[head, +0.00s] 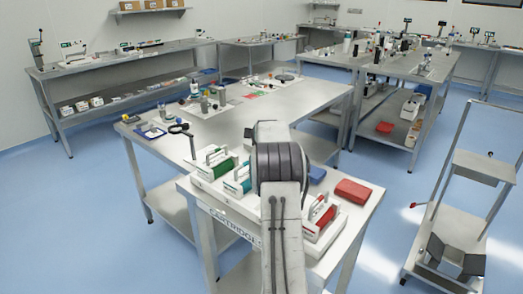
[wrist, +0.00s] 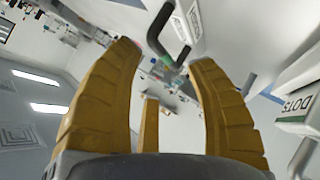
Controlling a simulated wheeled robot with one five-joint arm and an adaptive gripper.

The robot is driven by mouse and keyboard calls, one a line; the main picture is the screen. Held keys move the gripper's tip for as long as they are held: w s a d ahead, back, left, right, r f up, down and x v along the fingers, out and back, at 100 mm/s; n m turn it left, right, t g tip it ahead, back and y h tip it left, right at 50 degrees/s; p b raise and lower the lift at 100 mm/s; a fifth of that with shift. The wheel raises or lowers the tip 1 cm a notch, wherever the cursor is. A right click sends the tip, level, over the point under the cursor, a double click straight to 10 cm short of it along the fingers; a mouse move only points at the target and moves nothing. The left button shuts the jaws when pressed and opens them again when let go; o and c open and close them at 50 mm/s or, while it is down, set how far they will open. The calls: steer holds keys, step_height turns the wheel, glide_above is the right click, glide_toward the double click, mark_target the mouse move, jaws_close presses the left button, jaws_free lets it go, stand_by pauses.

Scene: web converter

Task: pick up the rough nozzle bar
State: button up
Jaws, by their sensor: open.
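Several white bars with handles stand on the near table (head: 345,225). Two have green or teal rolls, a green one (head: 222,167) and a teal one (head: 237,180); a red one (head: 318,215) is to the right of my arm. I cannot read which is the rough nozzle bar. In the wrist view my gripper (wrist: 165,57) is open and empty, its yellow fingers apart. A dark handle with a green part (wrist: 165,30) on a white body shows beyond the fingertips, apart from them. My arm hides part of the row in the head view.
A longer bench (head: 290,110) with tools stands behind. A trolley (head: 460,220) stands at right.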

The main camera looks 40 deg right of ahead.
steer(key=shift+p+x, duration=0.85)
steer(key=shift+x, duration=2)
steer(key=shift+o, duration=0.2)
steer(key=shift+s, duration=0.1)
jaws_close()
